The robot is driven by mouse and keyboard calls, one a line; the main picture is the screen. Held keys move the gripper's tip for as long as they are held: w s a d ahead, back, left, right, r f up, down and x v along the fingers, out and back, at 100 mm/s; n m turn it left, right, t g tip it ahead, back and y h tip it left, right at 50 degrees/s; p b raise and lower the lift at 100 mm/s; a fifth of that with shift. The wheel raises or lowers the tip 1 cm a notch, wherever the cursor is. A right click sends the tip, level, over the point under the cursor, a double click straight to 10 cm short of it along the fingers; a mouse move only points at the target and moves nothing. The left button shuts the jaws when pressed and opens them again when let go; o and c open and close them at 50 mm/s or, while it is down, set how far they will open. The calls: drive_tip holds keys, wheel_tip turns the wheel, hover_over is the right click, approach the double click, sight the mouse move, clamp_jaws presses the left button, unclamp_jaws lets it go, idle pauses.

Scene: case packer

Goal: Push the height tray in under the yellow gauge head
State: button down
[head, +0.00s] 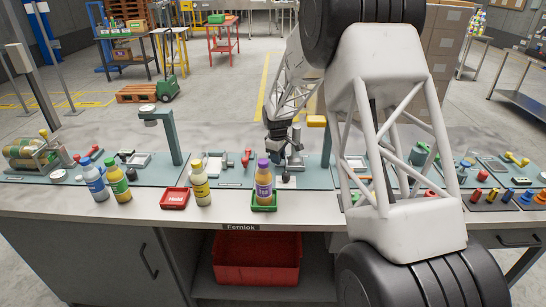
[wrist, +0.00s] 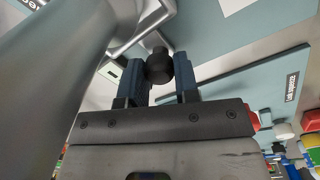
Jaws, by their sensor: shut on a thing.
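The yellow gauge head (head: 317,121) sits at the back of the bench, right of my gripper. My gripper (head: 280,158) is low over the middle bench panel, behind the purple-capped bottle. In the wrist view my gripper (wrist: 160,82) has its two dark blue fingers on either side of a black round knob (wrist: 158,65) and is shut on it. A bright metal bar runs beside the knob. The height tray is not clearly distinguishable; my gripper and the bottle cover part of that area, and I cannot tell how far under the head it lies.
The purple-capped bottle (head: 264,183) stands in a green tray (head: 264,207) at the front edge. A yellow bottle (head: 200,187) and a red tray (head: 174,199) stand left of it. A gauge stand (head: 168,138) rises at left. My arm hides much of the right side.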

sight(283, 164)
drive_tip(key=shift+d, duration=1.15)
drive_tip(key=c, duration=0.8)
unclamp_jaws()
drive_tip(key=shift+c, duration=0.2)
wheel_tip(283, 164, up, 8)
drive_tip(key=shift+s, duration=0.2)
drive_tip(key=shift+a+f, duration=0.1)
